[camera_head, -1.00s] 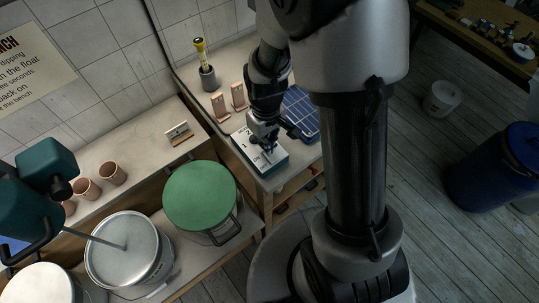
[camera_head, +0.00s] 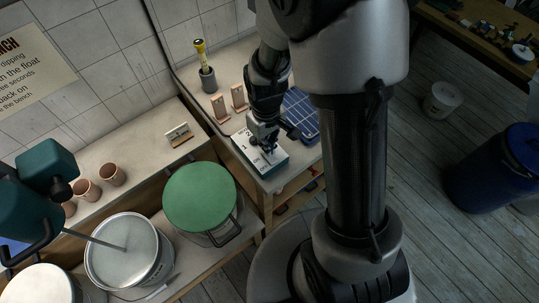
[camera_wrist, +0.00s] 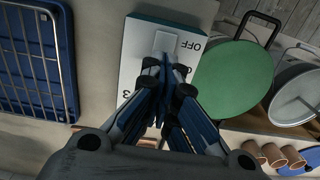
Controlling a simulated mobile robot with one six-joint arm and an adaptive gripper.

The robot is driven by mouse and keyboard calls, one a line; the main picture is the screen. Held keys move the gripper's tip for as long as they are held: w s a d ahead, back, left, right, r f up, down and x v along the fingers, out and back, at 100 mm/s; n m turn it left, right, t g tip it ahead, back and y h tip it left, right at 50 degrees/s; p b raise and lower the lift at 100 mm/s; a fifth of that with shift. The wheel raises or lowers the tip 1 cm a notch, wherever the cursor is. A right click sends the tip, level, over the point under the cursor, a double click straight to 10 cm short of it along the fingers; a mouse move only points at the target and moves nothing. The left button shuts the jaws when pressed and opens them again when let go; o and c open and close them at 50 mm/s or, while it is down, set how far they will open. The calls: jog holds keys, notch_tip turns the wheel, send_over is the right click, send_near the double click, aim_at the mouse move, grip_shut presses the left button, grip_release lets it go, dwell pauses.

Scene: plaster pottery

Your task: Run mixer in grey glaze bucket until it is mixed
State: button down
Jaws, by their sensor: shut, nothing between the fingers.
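A teal mixer (camera_head: 40,190) stands at the left, its thin rod (camera_head: 95,241) reaching into an open bucket of pale grey glaze (camera_head: 122,262). A white and teal control box (camera_head: 278,163) with numbers and OFF on its top sits on the right bench. It also shows in the wrist view (camera_wrist: 134,52), with a light grey raised piece (camera_wrist: 165,42) on its face. My gripper (camera_wrist: 166,64) is shut and empty, its tips over the box beside that piece. I cannot tell whether they touch. In the head view my gripper (camera_head: 267,146) partly hides the box top.
A green-lidded bucket (camera_head: 200,195) stands between the glaze bucket and the box. A blue rack (camera_head: 300,108) lies behind my gripper. Terracotta cups (camera_head: 112,173), small stands (camera_head: 238,97) and a yellow-topped tool in a holder (camera_head: 207,78) are on the benches.

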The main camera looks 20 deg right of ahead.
jog(key=shift+f+b, duration=0.9)
jog(key=shift+f, duration=0.2)
dwell(0.6)
jog(key=shift+r, duration=0.15)
jog(key=shift+r+p, duration=2.85)
jog(key=shift+r, duration=0.55)
jog(key=shift+r, duration=0.1)
jog(key=s+r+m+t+b, duration=0.3)
jog(key=s+r+t+b, duration=0.1)
jog(key=s+r, duration=1.1)
notch_tip(320, 180, up, 4)
jog(key=shift+r+m+t, duration=0.15)
jog(key=shift+m+t, duration=0.15)
jog(key=shift+w, duration=0.1)
